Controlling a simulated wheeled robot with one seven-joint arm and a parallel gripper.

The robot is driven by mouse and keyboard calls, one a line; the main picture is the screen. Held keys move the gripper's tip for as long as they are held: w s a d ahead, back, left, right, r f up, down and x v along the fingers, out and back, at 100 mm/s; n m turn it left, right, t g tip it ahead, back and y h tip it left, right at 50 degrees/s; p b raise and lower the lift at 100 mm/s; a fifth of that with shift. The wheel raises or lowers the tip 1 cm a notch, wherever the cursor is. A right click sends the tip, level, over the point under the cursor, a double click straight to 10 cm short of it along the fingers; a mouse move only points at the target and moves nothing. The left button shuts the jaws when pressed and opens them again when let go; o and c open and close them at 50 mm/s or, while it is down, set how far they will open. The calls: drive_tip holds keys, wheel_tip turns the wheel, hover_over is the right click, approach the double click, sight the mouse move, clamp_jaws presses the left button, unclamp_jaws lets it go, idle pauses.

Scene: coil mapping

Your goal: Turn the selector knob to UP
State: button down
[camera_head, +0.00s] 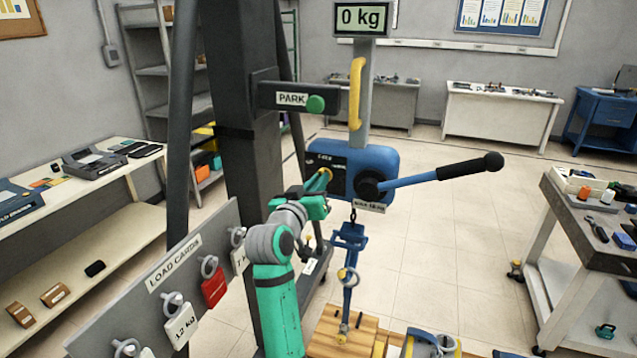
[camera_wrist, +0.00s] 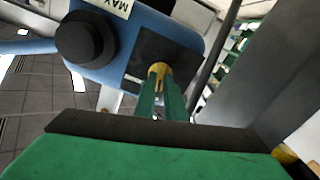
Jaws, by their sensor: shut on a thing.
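The blue hoist body (camera_head: 377,168) hangs in the middle of the head view, with a dark plate (camera_head: 330,162) on its left part. My green gripper (camera_head: 323,181) reaches this plate from the left and below. In the wrist view its two green fingers (camera_wrist: 162,82) are closed around the small yellow selector knob (camera_wrist: 158,67) on the dark plate. The fingers hide much of the knob. The lettering on the plate is too small and covered to read, so I cannot tell which position the knob points to.
A long blue lever with a black grip (camera_head: 470,169) sticks out right of the hoist. A yellow handle (camera_head: 356,92) stands above it; the display (camera_head: 362,19) reads 0 kg. A chain and blue clamp (camera_head: 349,240) hang below. A load-card board (camera_head: 170,275) stands at left.

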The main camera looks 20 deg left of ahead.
drive_tip(key=n, duration=0.4)
drive_tip(key=shift+a+n, duration=0.1)
drive_tip(key=shift+n, duration=0.2)
idle(0.4)
drive_tip(key=c, duration=1.8)
unclamp_jaws()
drive_tip(key=shift+s, duration=0.1)
drive_tip(key=s, duration=1)
drive_tip(key=shift+s+a, duration=0.2)
drive_tip(key=shift+s, duration=0.1)
drive_tip(key=shift+s, duration=0.1)
